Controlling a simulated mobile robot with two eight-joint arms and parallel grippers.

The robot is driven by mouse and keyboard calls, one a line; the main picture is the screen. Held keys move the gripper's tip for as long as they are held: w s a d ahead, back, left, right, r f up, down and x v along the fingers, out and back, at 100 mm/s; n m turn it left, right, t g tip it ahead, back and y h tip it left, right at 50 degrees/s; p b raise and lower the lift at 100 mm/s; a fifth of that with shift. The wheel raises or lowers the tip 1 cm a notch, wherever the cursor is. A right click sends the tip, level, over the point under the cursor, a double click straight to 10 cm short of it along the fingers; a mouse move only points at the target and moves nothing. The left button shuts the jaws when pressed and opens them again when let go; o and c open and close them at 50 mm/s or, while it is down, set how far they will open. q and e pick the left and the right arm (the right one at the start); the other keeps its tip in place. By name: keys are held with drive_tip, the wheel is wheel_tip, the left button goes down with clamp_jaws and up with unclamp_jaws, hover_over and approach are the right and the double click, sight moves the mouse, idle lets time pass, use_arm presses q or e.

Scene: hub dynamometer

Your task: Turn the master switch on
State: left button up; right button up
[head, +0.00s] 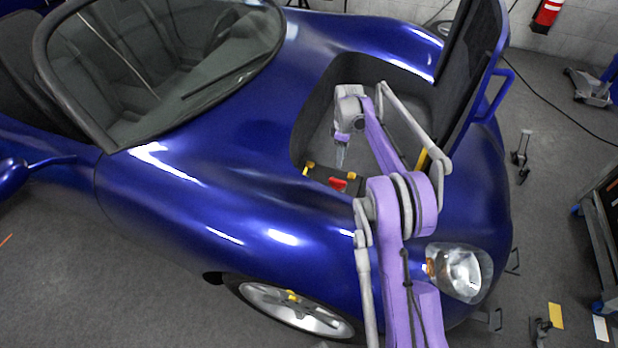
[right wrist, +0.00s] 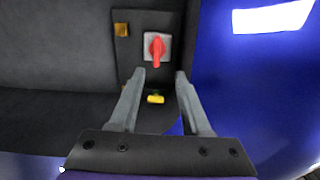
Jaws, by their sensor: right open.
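The master switch (right wrist: 157,48) is a red handle on a pale square plate, mounted on a dark panel (right wrist: 124,55) in the open front compartment of the blue car. In the head view the red switch (head: 338,184) shows at the compartment's near edge. My right gripper (right wrist: 160,74) is open and empty, its two fingers pointing toward the switch with a gap to it. In the head view the right gripper (head: 340,156) is inside the compartment, above the switch. My left gripper is not in view.
The raised lid (head: 470,75) stands at the compartment's right. Blue bodywork (right wrist: 245,90) lies close on the right in the wrist view.

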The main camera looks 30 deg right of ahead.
sight(338, 180)
drive_tip(key=f, duration=0.4)
drive_tip(key=f+b, duration=0.1)
drive_tip(key=f, duration=0.3)
drive_tip(key=w+f+b, duration=0.1)
drive_tip(key=f, duration=0.3)
drive_tip(key=shift+d, duration=0.1)
clamp_jaws()
